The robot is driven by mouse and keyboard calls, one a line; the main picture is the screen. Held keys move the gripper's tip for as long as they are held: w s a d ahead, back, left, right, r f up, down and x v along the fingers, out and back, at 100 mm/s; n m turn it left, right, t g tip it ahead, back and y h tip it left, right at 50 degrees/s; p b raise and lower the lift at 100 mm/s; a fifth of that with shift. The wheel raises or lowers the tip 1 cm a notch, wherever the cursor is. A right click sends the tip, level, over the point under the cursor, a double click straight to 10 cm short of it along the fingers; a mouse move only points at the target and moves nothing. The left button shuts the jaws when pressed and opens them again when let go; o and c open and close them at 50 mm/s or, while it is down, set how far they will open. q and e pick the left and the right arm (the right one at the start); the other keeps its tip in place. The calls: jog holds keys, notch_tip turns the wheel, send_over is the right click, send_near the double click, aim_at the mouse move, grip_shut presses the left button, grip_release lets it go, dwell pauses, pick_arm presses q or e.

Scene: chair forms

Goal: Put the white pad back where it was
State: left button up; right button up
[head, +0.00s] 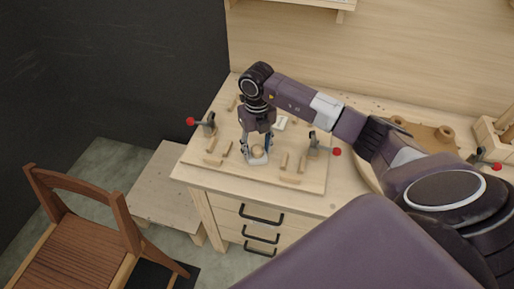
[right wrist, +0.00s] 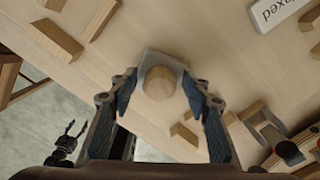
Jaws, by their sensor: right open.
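The white pad (right wrist: 152,62) is a small pale square plate with a round wooden knob (right wrist: 159,83) on it. In the head view the pad (head: 257,160) lies on the wooden board near its front middle, with the knob (head: 258,151) on top. My right gripper (right wrist: 160,100) points down over it and is open, one finger on each side of the knob, with gaps visible. It also shows in the head view (head: 258,150). A small dark pronged shape (right wrist: 70,140), possibly my left gripper, shows far off in the right wrist view; its jaws are unclear.
Red-tipped clamps (head: 209,125) (head: 315,146) stand left and right. A wooden chair (head: 85,230) stands front left.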

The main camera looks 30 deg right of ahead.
aim_at(257, 148)
jog(key=shift+r, duration=0.4)
notch_tip(257, 148, up, 12)
jog(key=b, duration=0.3)
jog(key=shift+f+b, duration=0.2)
jog(key=shift+b, duration=0.2)
